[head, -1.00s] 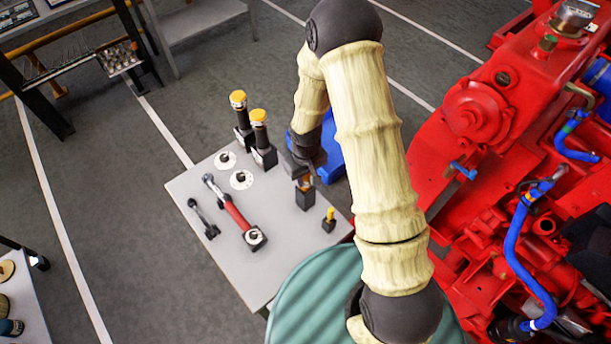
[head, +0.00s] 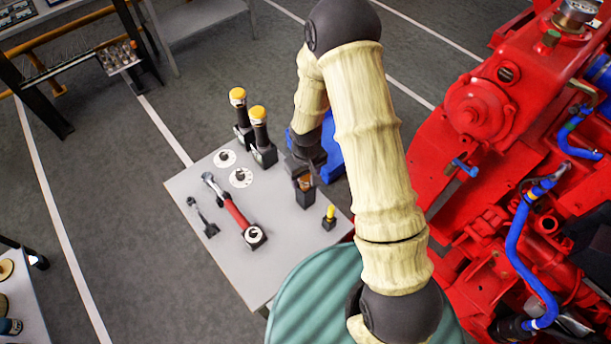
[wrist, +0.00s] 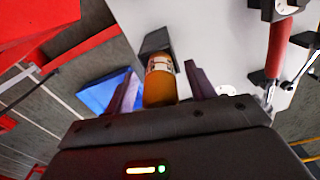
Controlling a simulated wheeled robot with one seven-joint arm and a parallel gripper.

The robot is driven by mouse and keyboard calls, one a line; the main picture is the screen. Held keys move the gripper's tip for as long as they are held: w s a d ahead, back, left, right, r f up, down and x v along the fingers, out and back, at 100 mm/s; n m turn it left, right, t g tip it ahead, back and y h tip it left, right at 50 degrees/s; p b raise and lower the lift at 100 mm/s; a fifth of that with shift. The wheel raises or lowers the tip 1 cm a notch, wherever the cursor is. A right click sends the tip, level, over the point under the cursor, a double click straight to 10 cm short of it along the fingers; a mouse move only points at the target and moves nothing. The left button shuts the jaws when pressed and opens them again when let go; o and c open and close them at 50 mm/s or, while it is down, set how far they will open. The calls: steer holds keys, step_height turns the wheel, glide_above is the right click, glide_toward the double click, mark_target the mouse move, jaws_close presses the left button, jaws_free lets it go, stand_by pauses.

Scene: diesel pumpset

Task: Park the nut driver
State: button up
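An orange-handled tool, which looks like the nut driver (wrist: 160,84), stands between the two fingers of my gripper (wrist: 162,84) in the wrist view. Gaps show between the handle and both fingers, so the gripper is open around it. In the head view my gripper (head: 302,172) is over a dark holder block (head: 305,199) on the grey table (head: 275,272). The tool's handle is at the block's top; its lower part is hidden. The block also shows beyond the handle in the wrist view (wrist: 157,40).
A small block with a yellow-topped piece (head: 329,215) stands close to the right. Two yellow-capped black tools (head: 259,130) stand in holders behind left. A red-handled wrench (head: 234,213) and white discs lie on the left. The red engine (head: 470,120) is to the right.

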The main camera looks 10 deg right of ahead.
step_height(320, 180, up, 17)
steer(key=b, duration=0.2)
steer(key=shift+r, duration=0.2)
stand_by(0.5)
steer(key=shift+s+d, duration=0.1)
steer(key=s+d+r+m+t, duration=0.2)
steer(key=s+d+r+m, duration=0.1)
steer(key=s+d, duration=0.6)
steer(key=shift+s+m+t, duration=0.3)
steer(key=shift+s+m, duration=0.6)
steer(key=shift+s, duration=0.2)
steer(key=shift+r, duration=0.1)
stand_by(0.5)
